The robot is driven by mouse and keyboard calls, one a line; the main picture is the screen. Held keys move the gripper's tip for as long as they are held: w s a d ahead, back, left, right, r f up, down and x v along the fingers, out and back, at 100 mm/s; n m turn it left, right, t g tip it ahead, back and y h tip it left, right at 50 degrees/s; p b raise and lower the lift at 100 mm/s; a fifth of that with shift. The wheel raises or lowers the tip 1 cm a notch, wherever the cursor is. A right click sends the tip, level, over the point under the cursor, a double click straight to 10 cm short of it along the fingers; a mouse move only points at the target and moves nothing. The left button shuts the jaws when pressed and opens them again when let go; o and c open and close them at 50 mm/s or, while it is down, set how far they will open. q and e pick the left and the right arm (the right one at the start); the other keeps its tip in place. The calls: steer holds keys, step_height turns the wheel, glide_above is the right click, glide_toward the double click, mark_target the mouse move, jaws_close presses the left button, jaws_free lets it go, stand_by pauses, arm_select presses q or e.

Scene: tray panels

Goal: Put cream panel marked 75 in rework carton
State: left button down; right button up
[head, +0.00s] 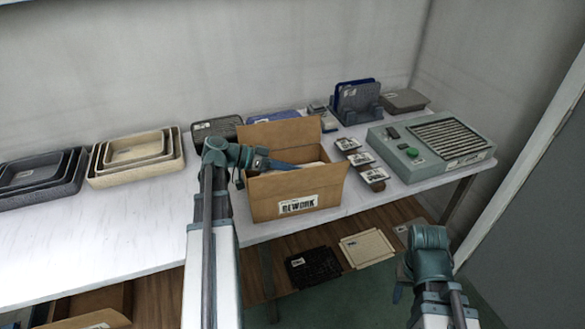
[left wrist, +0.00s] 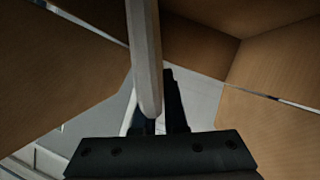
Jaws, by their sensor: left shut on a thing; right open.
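The rework carton (head: 265,204), brown cardboard with open flaps and a REWORK label, stands on the table's front edge. My left gripper (head: 287,165) reaches into its opening. In the left wrist view the gripper (left wrist: 155,122) is shut on a pale panel (left wrist: 144,55), seen edge-on between the brown carton walls. A strip of cream (head: 312,168) shows inside the carton in the head view; most of it is hidden. No number can be read on it. My right gripper (head: 430,268) is open and empty, low in front of the table.
Nested cream trays (head: 178,160) and dark trays (head: 75,175) stand at left. A blue panel rack (head: 365,110) stands behind. Panels lie on the lower shelf (head: 335,240).

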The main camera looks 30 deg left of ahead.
stand_by(0.3)
arm_select(q)
steer(key=c, duration=0.9)
jaws_free()
steer(key=shift+p+v, duration=2.4)
steer(key=shift+v, duration=4.5)
steer(key=shift+s+f, duration=0.1)
